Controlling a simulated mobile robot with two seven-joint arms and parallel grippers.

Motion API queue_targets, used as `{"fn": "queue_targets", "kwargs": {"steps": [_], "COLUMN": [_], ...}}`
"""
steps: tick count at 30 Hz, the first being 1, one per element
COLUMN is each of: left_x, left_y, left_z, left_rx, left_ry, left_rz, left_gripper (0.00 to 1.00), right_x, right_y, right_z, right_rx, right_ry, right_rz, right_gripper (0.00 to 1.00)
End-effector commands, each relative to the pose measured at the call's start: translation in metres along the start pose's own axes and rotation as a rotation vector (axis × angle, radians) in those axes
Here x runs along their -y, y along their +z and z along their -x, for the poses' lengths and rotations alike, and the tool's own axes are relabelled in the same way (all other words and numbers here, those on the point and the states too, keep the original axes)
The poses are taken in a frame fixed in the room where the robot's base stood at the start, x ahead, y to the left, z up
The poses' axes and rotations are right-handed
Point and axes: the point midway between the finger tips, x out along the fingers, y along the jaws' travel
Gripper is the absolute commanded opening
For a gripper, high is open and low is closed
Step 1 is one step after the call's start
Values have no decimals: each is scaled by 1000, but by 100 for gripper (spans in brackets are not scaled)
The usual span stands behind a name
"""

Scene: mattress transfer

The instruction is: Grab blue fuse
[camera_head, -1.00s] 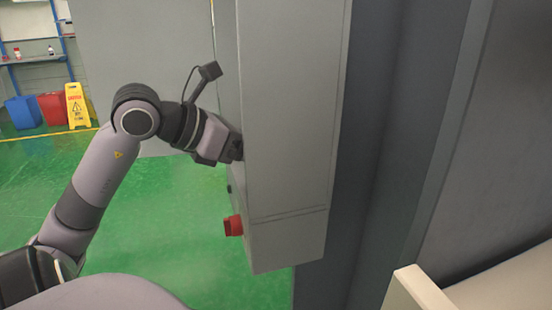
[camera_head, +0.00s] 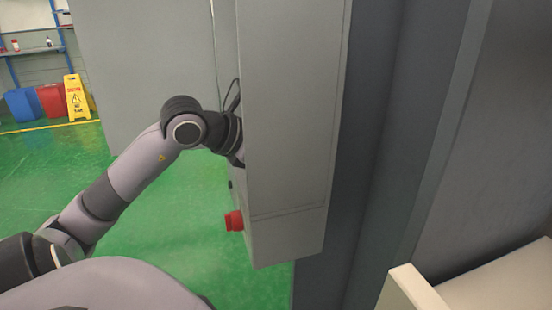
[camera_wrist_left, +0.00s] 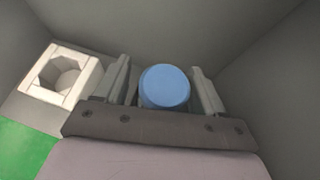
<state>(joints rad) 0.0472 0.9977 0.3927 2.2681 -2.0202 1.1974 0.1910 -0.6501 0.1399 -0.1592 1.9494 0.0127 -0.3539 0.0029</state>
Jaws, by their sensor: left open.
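The blue fuse (camera_wrist_left: 165,87) shows in the left wrist view as a round blue cap. My left gripper (camera_wrist_left: 163,84) is open, with one finger on each side of the fuse. I cannot tell whether the fingers touch it. In the head view my left arm reaches behind the edge of the grey cabinet (camera_head: 292,110), so the left gripper and the fuse are hidden there. My right gripper is in neither view.
An empty white socket (camera_wrist_left: 62,76) with an octagonal hole sits left of the fuse. Grey cabinet walls close in around the gripper. A red knob (camera_head: 234,221) sticks out low on the cabinet. The grey cabinet door (camera_head: 145,65) stands open at left.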

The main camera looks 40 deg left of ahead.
Motion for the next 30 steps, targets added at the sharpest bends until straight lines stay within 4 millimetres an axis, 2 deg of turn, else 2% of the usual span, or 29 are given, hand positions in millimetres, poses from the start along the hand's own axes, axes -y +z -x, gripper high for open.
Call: {"fn": "queue_targets", "kwargs": {"steps": [4,5,10,23,30], "left_x": [0,0,0,-1,-1], "left_y": [0,0,0,3,22], "left_z": [0,0,0,4,17], "left_rx": [0,0,0,3,4], "left_ry": [0,0,0,3,3], "left_rz": [0,0,0,-2,-4], "left_gripper": [69,66,11,10,10], "right_x": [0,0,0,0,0], "right_y": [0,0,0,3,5], "right_z": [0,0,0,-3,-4], "right_rx": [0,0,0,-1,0], "right_ry": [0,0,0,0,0], "right_rz": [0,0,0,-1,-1], "right_gripper": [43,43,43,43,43]}}
